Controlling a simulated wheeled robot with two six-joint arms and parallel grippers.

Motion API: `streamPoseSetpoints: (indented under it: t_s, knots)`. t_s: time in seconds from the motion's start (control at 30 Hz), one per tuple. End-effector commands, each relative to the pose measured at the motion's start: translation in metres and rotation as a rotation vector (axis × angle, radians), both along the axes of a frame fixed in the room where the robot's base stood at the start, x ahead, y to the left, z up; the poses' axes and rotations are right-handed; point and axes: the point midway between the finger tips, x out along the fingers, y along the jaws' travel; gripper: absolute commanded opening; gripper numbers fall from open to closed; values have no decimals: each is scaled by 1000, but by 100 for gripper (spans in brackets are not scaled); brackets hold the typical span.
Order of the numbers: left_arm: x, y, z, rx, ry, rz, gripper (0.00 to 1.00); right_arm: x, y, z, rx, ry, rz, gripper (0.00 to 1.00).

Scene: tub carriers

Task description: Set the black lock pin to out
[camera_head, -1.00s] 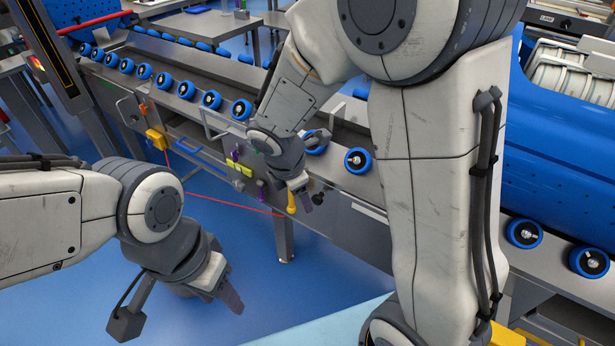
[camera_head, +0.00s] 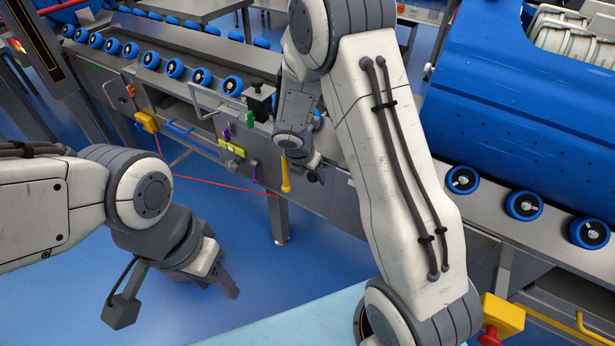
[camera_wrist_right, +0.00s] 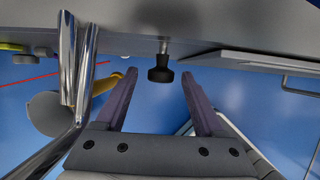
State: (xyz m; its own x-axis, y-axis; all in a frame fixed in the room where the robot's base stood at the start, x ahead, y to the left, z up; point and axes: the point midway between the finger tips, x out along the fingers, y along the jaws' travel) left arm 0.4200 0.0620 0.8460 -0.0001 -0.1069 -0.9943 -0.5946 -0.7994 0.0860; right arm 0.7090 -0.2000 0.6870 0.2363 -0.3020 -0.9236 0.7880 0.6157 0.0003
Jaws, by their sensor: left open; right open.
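The black lock pin (camera_wrist_right: 160,70) shows in the right wrist view as a round black knob on a short metal stem coming out of a grey panel. My right gripper (camera_wrist_right: 158,78) is open, with one purple-grey finger on each side of the knob and a visible gap to both. In the head view my right gripper (camera_head: 310,170) is at the front of the conveyor, just right of a yellow handle (camera_head: 286,178); the pin cannot be told apart from the gripper there. My left gripper (camera_head: 229,281) hangs open and empty over the blue floor.
The conveyor (camera_head: 205,108) carries several blue-rimmed wheels. Its front has purple, green and yellow fittings (camera_head: 232,148) left of my right gripper. Shiny steel tubes (camera_wrist_right: 76,70) stand close to the left finger in the wrist view. A yellow box with a red button (camera_head: 502,315) is at the lower right.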

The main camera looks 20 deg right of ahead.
Motion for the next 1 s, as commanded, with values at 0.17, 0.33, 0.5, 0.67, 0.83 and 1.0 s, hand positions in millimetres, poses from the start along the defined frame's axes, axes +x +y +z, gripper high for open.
streamPoseSetpoints:
  t_s: [0.17,0.33,0.5,0.67,0.83,1.0]
  knots:
    - [0,0,-1,0,0,0,50,1,-2,-3,0,0,-1,70]
    - [0,0,-1,0,0,0,50,1,-1,-3,-1,1,0,63]
    - [0,0,-1,0,0,0,50,1,-1,-3,0,0,0,0]
    - [0,0,-1,0,0,0,50,1,-1,-3,1,-1,0,0]
    - [0,0,-1,0,0,0,50,1,-1,-3,1,-1,0,0]
    - [0,0,-1,0,0,0,50,1,0,-2,1,-1,2,0]
